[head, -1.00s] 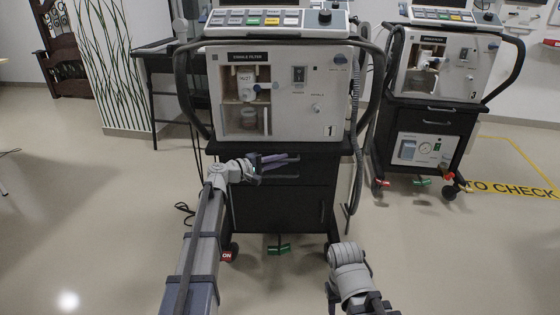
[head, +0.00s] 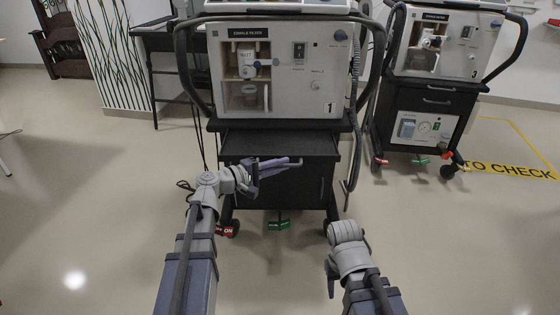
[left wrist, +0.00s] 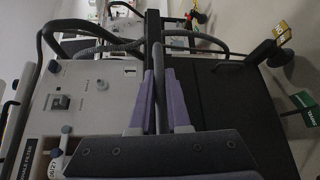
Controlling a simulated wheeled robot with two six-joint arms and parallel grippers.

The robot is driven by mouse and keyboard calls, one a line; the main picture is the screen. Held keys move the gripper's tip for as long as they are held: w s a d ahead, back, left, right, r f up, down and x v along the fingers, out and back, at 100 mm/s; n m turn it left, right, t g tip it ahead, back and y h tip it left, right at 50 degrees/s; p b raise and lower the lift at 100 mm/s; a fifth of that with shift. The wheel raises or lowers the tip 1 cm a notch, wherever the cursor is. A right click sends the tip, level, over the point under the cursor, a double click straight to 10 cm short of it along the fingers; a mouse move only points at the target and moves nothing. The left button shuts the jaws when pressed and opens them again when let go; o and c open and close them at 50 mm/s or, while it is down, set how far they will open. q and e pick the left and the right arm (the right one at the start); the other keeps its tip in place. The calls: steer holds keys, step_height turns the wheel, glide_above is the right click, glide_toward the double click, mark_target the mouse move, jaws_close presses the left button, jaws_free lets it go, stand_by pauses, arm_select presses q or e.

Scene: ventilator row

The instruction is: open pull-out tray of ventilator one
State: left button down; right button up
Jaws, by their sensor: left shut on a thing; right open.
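Ventilator one (head: 310,105) is a light grey unit marked "1" on a black cart. Its pull-out tray (head: 280,139) juts forward below the unit, with its dark flat top showing. My left gripper (head: 290,163) is at the tray's front, its purple fingers shut on the tray's handle. In the left wrist view the grey handle bar (left wrist: 158,80) passes between the two purple fingers (left wrist: 160,100). My right gripper (head: 332,278) is low at the right, apart from the cart; it is open, with its fingers partly hidden.
Ventilator three (head: 450,50) stands on its own cart at the back right. A black table (head: 165,45) is behind at the left. Red and green pedals (head: 278,225) sit at the cart's base. The floor at the left is clear.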

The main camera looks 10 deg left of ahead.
arm_select(q)
steer(key=c, duration=0.9)
jaws_free()
steer(key=shift+a, duration=0.1)
steer(key=f+v, duration=0.1)
steer(key=v, duration=0.6)
steer(key=shift+s+a+r+p, duration=0.25)
steer(key=shift+r+p, duration=0.15)
steer(key=shift+r, duration=0.1)
